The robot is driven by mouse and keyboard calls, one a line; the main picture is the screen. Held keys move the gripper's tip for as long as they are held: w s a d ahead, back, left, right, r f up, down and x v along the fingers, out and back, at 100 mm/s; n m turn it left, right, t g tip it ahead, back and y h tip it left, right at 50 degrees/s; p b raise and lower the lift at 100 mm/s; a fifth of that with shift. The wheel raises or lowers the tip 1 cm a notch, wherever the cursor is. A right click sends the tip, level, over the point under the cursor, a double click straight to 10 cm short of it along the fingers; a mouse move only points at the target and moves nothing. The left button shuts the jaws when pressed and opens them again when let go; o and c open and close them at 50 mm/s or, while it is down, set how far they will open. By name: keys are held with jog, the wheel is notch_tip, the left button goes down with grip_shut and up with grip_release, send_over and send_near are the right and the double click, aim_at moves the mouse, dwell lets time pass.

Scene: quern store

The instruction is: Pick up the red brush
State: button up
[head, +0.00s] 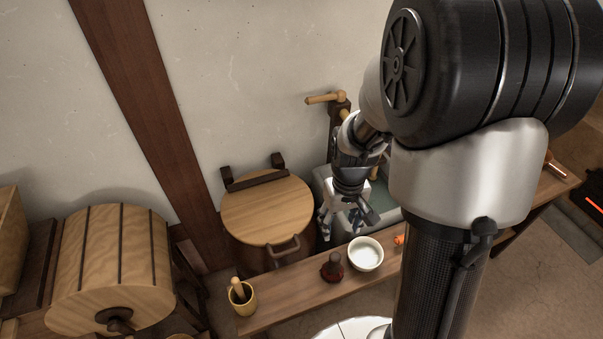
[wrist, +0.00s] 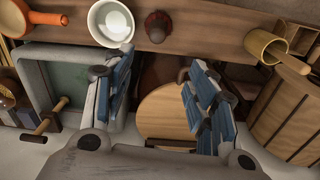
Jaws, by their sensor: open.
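The red brush (head: 332,268) stands on the narrow wooden bench, left of the white bowl in the head view. It has a dark red, round lower part and a brown knob on top. In the wrist view the brush (wrist: 157,26) is at the top middle, beyond the fingertips. My gripper (head: 343,218) is open and empty, above and behind the bench near the wall. In the wrist view its blue-padded fingers (wrist: 158,75) are spread wide, with nothing between them. The gripper is apart from the brush.
A white bowl (head: 366,253) stands close beside the brush. A yellow mug with a wooden pestle-like stick (head: 243,297) is at the bench's left end. An orange pan (wrist: 20,20) shows in the wrist view. A round-lidded wooden tub (head: 267,210) and a crank-handled green bin (wrist: 50,75) stand behind.

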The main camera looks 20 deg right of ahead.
jog(key=b, duration=0.4)
send_over(335, 257)
notch_tip(335, 257, down, 13)
jog(key=shift+s+d+f, duration=0.1)
jog(key=shift+w+f+b, duration=0.2)
jog(key=shift+f+b, duration=1.05)
jog(key=shift+f, duration=1.6)
jog(key=shift+r, duration=0.1)
grip_shut()
